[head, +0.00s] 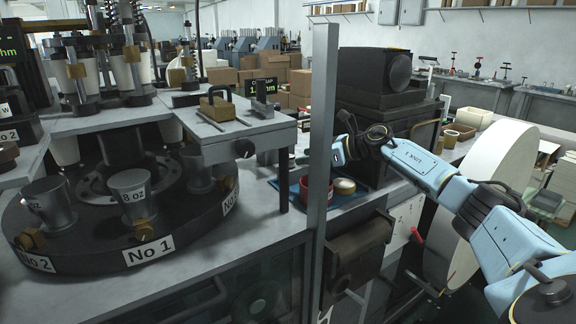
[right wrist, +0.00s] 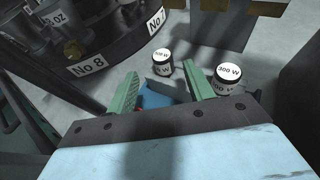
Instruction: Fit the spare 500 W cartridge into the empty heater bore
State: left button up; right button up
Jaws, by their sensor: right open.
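My right gripper (head: 338,153) hangs beyond the grey post, near the blue tray; the post may hide part of it. In the right wrist view its two green fingers (right wrist: 160,95) are apart with no cartridge between them. A short black cylinder with a white top that seems to read 500 W (right wrist: 162,57) stands upright on the grey surface beyond the fingers. A wider one marked 300 W (right wrist: 229,74) stands to its right. Neither touches the fingers. I cannot make out these cylinders in the head view, nor which heater bore is empty. My left gripper is not in view.
The round turret (head: 95,262) with metal cups and brass blocks (head: 145,232) fills the left. A grey upright post (head: 322,120) stands between it and my right arm. A blue tray (head: 350,200) holds tins.

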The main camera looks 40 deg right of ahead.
aim_at(295, 168)
jog(key=x, duration=0.3)
jog(key=shift+w+f, duration=0.2)
jog(key=shift+w, duration=0.2)
jog(key=shift+w+a+f, duration=0.1)
jog(key=shift+w+a, duration=0.05)
jog(key=shift+w, duration=0.15)
jog(key=shift+w+f, duration=0.1)
jog(key=c, duration=1.1)
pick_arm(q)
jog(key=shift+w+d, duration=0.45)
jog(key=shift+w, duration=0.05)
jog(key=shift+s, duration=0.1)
